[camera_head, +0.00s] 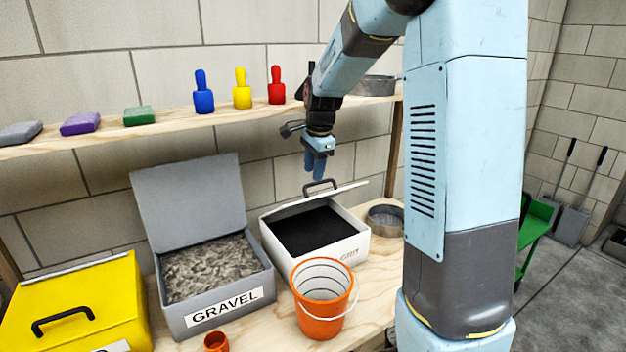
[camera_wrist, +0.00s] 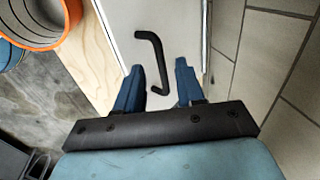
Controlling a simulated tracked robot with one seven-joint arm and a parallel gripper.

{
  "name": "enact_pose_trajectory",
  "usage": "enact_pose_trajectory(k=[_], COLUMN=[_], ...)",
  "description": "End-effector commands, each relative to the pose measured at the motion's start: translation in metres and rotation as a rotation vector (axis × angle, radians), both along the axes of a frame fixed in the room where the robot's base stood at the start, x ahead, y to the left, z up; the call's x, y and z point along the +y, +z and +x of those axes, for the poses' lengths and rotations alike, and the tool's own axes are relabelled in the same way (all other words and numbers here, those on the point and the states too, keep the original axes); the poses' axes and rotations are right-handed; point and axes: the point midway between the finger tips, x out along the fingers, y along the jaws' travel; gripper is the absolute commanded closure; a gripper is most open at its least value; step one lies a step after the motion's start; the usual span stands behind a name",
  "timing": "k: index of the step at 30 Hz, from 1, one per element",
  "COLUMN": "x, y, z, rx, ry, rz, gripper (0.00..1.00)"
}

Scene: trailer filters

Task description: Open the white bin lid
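My gripper (camera_head: 316,174) points down just above the handle. In the wrist view, the lid (camera_wrist: 135,25) lies below my gripper (camera_wrist: 158,72). The fingers are apart, and the black handle (camera_wrist: 155,60) runs between and beyond the fingertips in the picture. Whether either finger touches it, I cannot tell.
A grey gravel bin (camera_head: 222,312) with its lid open stands to the left, and a closed yellow bin (camera_head: 110,300) further left. An orange bucket (camera_head: 322,318) stands in front, a round metal sieve (camera_head: 385,220) to the right. A wooden shelf (camera_head: 180,124) runs behind my gripper.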

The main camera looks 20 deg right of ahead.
Motion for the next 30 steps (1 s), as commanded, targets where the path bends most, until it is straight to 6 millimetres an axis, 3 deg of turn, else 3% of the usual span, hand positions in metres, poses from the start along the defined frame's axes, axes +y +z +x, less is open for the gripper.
enact_pose_trajectory(k=[6, 12, 26, 30], x=[-0.002, -0.003, -0.004, -0.004], y=[0.044, 0.072, 0.084, 0.085], z=[-0.007, -0.012, -0.014, -0.017], rx=[-0.004, -0.002, 0.001, -0.003], ry=[0.0, 0.0, 0.0, 0.009], rz=[0.0, 0.0, 0.0, -0.002], gripper=[0.62, 0.62, 0.62, 0.73])
